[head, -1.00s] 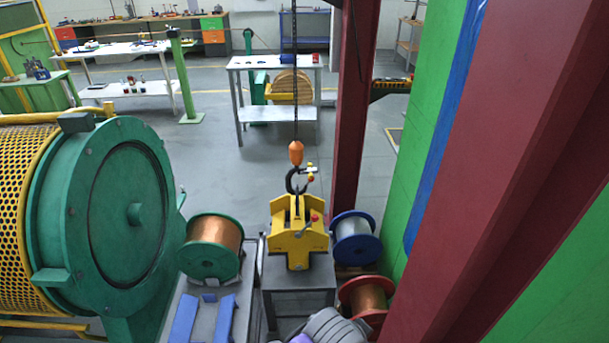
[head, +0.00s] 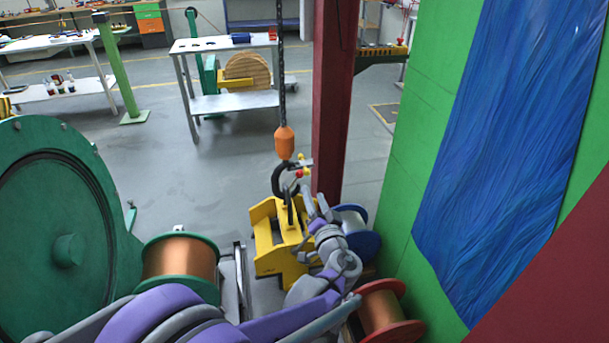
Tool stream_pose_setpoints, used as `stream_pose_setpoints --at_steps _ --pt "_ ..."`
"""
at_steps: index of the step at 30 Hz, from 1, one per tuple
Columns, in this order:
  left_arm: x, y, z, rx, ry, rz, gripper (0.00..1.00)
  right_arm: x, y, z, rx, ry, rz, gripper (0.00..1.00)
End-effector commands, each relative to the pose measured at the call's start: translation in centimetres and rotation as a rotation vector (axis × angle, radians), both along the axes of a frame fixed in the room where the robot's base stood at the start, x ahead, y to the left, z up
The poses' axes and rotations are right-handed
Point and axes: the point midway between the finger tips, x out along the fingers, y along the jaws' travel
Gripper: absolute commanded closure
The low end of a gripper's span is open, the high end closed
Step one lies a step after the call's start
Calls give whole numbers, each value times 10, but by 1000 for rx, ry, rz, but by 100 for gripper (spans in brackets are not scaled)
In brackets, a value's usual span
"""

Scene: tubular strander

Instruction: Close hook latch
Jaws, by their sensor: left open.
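The black hook (head: 277,182) hangs below an orange block (head: 284,142) on a chain. Its lower end is at the top of the yellow lifting device (head: 268,240). My left gripper (head: 308,198) is just below and right of the latch, beside the hook, apart from the latch as far as I can tell. It is open, and its fingers are small and partly overlap the yellow device. My right gripper is not in view.
A copper spool with green flanges (head: 180,262) stands left of the yellow device. A blue spool (head: 362,240) and a red spool (head: 382,312) stand to its right. A dark red column (head: 332,100) rises close behind.

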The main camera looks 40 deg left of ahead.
Motion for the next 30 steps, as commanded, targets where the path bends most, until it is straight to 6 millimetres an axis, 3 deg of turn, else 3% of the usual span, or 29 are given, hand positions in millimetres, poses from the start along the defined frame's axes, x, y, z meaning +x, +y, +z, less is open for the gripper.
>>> stream_pose_setpoints --at_steps 15,29,30 --pt "54 69 1 0 1 3 48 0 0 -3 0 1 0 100" --pt "62 80 1 -1 2 1 48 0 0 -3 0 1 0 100" --pt "62 80 1 -1 2 1 53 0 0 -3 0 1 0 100"
